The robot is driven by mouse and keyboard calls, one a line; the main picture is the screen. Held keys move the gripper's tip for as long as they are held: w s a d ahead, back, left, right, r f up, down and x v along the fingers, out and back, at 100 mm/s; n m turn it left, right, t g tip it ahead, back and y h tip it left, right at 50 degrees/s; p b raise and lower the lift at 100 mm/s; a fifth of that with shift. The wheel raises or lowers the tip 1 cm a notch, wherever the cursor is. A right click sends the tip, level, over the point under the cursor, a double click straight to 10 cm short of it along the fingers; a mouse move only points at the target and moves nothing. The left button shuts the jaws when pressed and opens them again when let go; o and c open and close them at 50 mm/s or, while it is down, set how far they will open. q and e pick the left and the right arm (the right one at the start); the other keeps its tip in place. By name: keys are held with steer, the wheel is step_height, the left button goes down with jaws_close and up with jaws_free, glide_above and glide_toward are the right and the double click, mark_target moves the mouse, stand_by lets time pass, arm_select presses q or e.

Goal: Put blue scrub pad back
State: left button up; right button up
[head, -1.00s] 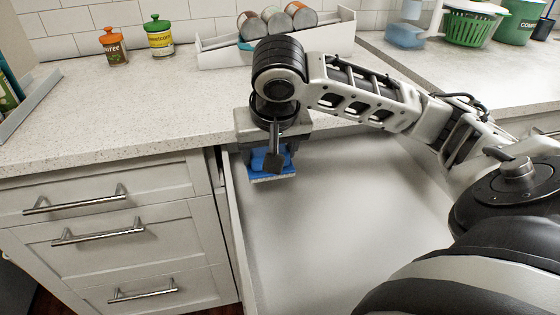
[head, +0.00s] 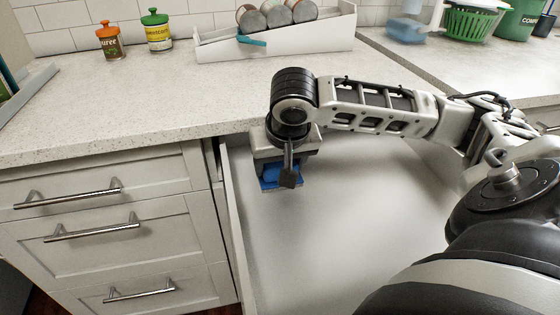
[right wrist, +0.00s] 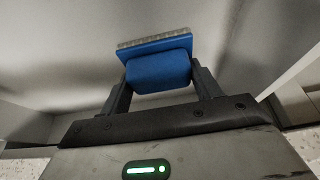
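The blue scrub pad (head: 272,183) is in my right gripper (head: 285,168), over the back left part of the open drawer (head: 340,220). In the right wrist view the blue pad (right wrist: 158,70) sits between the two fingers of the right gripper (right wrist: 160,85), with its pale scrubbing side facing away from the palm. The gripper points down into the drawer. I cannot tell whether the pad touches the drawer floor. My left gripper is not in view.
The drawer's visible floor is bare. The countertop (head: 130,110) lies behind it. A white tray with cans (head: 225,52), an orange-lidded jar (head: 111,42) and a green-lidded jar (head: 157,33) stand there. A green basket (head: 470,20) is at the back right.

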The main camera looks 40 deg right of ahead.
steer(key=o, duration=0.4)
steer(key=shift+r, duration=0.15)
arm_select(q)
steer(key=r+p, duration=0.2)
steer(key=p, duration=0.1)
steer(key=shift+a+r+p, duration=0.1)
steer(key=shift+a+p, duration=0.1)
steer(key=shift+p, duration=0.2)
arm_select(e)
steer(key=v, duration=1.2)
